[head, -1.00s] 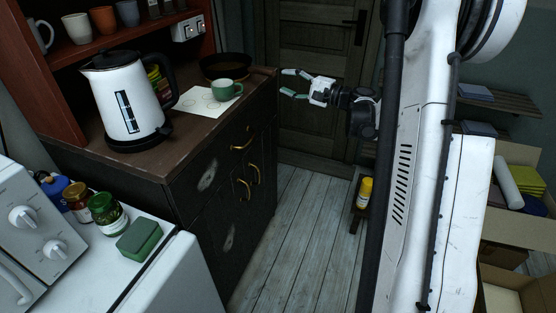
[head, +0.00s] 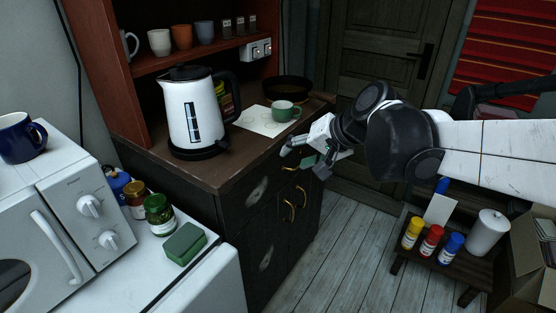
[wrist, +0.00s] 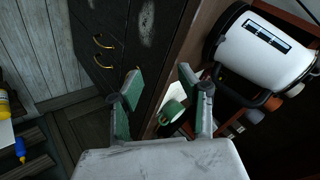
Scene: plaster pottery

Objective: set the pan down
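The dark round pan (head: 288,88) rests at the back right of the brown cabinet top (head: 222,178), behind a green cup (head: 284,110) that partly covers it. My gripper (head: 303,160) is open and empty at the front edge of the cabinet, nearer the camera than the cup and pan and near the drawer handle. In the wrist view its green-padded fingers (wrist: 160,84) stand apart with nothing between them.
A white kettle (head: 192,115) stands left of a paper sheet (head: 258,123). Jars (head: 158,214) and a green sponge (head: 184,243) lie by the microwave (head: 70,220). A low bench (head: 458,262) with paint bottles stands at right. The floor between is clear.

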